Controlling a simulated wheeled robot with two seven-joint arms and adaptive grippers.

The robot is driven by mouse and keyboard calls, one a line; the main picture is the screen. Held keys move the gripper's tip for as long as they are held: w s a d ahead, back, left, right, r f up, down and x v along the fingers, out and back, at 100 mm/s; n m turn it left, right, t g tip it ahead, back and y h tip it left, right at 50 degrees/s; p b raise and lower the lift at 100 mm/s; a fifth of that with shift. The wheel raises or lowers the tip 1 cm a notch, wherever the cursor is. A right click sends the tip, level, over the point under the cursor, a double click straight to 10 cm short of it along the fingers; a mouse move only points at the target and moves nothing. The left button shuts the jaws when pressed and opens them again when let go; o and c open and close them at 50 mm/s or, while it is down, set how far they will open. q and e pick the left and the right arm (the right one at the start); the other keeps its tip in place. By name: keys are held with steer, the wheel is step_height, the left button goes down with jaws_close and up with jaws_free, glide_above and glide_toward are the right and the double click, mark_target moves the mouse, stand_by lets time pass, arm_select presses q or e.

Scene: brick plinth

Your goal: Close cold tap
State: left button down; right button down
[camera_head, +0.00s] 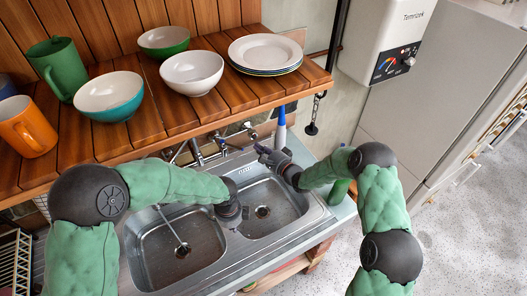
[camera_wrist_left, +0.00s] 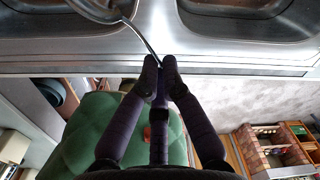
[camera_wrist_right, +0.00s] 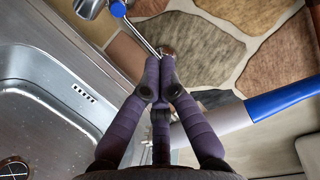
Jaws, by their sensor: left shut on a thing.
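The metal tap (camera_head: 196,152) stands behind the sink (camera_head: 312,212). The cold tap's blue-marked end (camera_wrist_right: 118,9) shows at the top of the right wrist view, and its thin metal lever (camera_wrist_right: 142,40) runs down to my right fingertips. My right gripper (camera_head: 265,154) is just right of the tap in the head view; its fingers (camera_wrist_right: 163,75) are drawn together, at or touching the lever's end. My left gripper (camera_wrist_left: 160,68) is shut on a thin metal rod (camera_wrist_left: 141,35) that joins a rounded metal piece. My left arm hides the left fingers in the head view.
A thin streak, perhaps water, reaches the left basin's drain (camera_head: 182,250). The wooden shelf (camera_head: 150,98) above holds bowls, mugs and stacked plates (camera_head: 265,52). A white heater (camera_head: 388,40) hangs at the right.

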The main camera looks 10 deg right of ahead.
arm_select(q)
steer(key=shift+r+p, duration=0.8)
steer(key=shift+r, duration=0.1)
arm_select(e)
steer(key=a, duration=0.5)
steer(key=shift+w+r, duration=0.2)
steer(key=shift+w, duration=0.2)
